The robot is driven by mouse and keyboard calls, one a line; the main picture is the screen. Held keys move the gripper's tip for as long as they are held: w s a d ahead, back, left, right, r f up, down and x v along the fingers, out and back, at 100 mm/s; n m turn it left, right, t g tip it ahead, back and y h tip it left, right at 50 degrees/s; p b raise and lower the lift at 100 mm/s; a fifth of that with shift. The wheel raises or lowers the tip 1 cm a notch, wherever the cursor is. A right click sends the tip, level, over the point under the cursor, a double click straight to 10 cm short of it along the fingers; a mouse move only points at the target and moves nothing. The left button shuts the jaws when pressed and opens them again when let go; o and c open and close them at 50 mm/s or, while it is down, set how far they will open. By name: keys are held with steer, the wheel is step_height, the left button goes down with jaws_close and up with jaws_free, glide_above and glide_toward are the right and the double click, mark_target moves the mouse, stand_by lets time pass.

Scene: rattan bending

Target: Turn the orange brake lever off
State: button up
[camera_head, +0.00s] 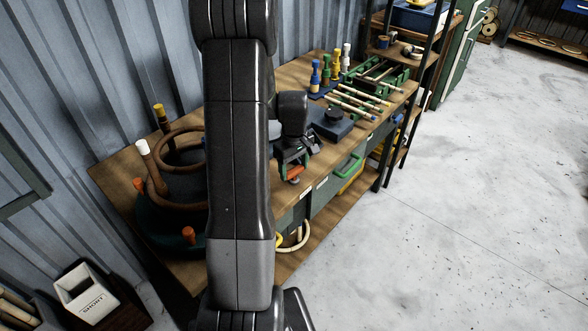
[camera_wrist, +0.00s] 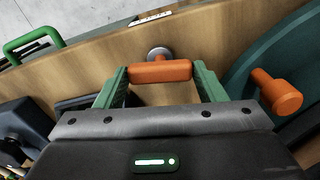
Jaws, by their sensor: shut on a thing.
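The orange brake lever (camera_wrist: 160,72) lies crosswise between the two green fingers of my gripper (camera_wrist: 160,85) in the wrist view. A round grey metal pivot (camera_wrist: 159,54) shows just behind it, at the wooden bench edge. My gripper is shut on the lever, with one finger at each end. In the head view the orange lever (camera_head: 294,172) shows at the bench's front edge, below my wrist, and my gripper (camera_head: 293,165) is partly hidden by my own arm. Whether the lever is on or off cannot be told.
The wooden bench (camera_head: 118,172) carries a dark round former (camera_head: 165,208) with orange pegs and a bent rattan ring at left. A dark box with a knob (camera_head: 333,120) stands right of my wrist. A green drawer handle (camera_head: 348,167) juts from the front. The floor at right is clear.

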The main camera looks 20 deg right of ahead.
mark_target(294, 170)
steer(key=shift+n, duration=1)
steer(key=o, duration=1)
step_height(294, 170, up, 14)
steer(key=shift+f+b, duration=0.1)
steer(key=shift+b, duration=0.3)
step_height(294, 170, down, 14)
steer(key=shift+r, duration=0.1)
steer(key=shift+r, duration=0.1)
stand_by(0.3)
